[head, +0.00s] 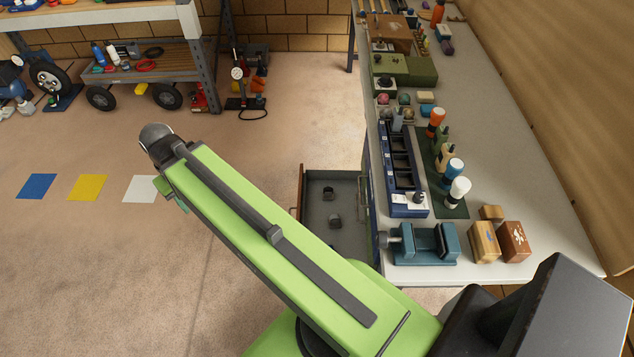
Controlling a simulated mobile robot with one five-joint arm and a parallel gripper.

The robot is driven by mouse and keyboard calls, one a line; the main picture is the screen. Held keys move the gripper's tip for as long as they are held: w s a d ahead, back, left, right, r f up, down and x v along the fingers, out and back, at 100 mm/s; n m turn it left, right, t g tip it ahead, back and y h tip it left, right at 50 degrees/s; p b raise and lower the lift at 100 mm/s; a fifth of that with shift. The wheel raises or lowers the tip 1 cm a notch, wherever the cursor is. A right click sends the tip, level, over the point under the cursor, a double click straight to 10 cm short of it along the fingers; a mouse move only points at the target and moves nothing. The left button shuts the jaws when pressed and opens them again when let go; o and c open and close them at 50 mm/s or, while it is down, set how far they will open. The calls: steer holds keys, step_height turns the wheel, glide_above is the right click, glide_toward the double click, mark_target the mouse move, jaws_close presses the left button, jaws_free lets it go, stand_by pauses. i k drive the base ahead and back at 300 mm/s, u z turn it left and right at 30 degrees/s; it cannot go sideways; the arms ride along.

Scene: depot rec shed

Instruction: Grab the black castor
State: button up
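An open drawer (313,239) sticks out from the left side of the workbench. Two small objects lie on its grey floor. The farther one is dark and looks like the black castor (327,193). The nearer one is a greyer castor-like piece (336,220). Both are too small to make out fully. My green arm reaches across the picture toward the upper left, and its near part covers the area just in front of the drawer. My gripper cannot be made out in this view.
The workbench (520,180) holds a teal vise (423,244), wooden blocks (484,242), a blue divided tray (420,211) and several bottles. A shelf rack (150,50) stands at the back left. Blue, yellow and white floor squares lie left of my arm. The floor is mostly clear.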

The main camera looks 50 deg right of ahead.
mark_target(328, 192)
steer(key=i, duration=1)
steer(key=u, duration=0.05)
